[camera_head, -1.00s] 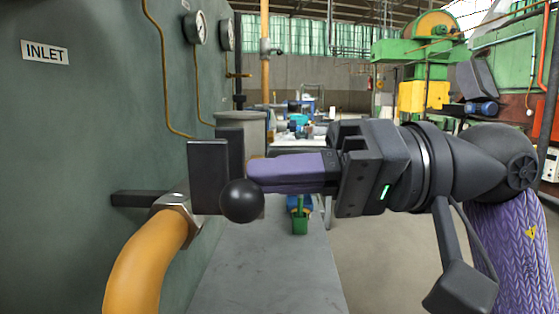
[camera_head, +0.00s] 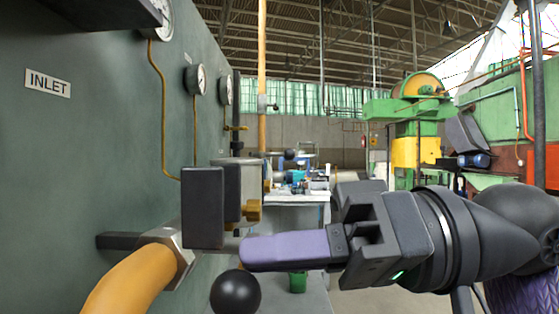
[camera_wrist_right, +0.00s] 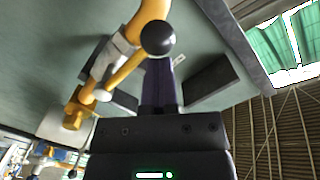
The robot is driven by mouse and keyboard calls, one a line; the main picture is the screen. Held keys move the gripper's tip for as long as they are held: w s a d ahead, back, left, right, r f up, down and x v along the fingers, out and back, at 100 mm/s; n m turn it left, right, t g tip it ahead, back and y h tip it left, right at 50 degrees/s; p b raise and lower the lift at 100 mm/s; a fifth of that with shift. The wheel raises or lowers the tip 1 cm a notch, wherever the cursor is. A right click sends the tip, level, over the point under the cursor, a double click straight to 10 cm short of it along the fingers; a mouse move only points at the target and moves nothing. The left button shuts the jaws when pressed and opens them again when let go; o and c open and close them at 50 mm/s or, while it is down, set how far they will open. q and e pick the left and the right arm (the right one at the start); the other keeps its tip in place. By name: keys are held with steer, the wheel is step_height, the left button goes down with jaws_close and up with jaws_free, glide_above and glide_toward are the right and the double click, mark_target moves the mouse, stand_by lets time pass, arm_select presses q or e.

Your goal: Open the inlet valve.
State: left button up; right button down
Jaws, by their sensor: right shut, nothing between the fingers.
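The INLET label (camera_head: 48,83) is on the green panel at the left. An orange pipe (camera_head: 130,284) joins the panel fitting through a silver hex nut (camera_head: 177,250). A black ball knob (camera_head: 236,292) hangs at the bottom, below the fingers; the lever carrying it is mostly hidden. My right gripper (camera_head: 250,254), with purple fingers, is shut and empty, pointing left just above the ball. I cannot tell if they touch. In the right wrist view the ball (camera_wrist_right: 158,38) is beyond the fingertips (camera_wrist_right: 158,66). My left gripper is out of view.
Dark upright blocks (camera_head: 202,207) stand beside the fitting, close to my fingers. A yellow handle (camera_head: 253,212) shows behind them. Pressure gauges (camera_head: 195,79) are on the panel. A bench with small items and a green machine (camera_head: 415,110) stand farther back.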

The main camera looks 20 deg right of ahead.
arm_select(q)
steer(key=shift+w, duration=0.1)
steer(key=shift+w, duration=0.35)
arm_select(e)
steer(key=shift+d, duration=0.1)
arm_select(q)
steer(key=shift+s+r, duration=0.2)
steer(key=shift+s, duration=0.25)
arm_select(e)
steer(key=v, duration=0.9)
steer(key=shift+s+d, duration=0.15)
steer(key=shift+d, duration=0.2)
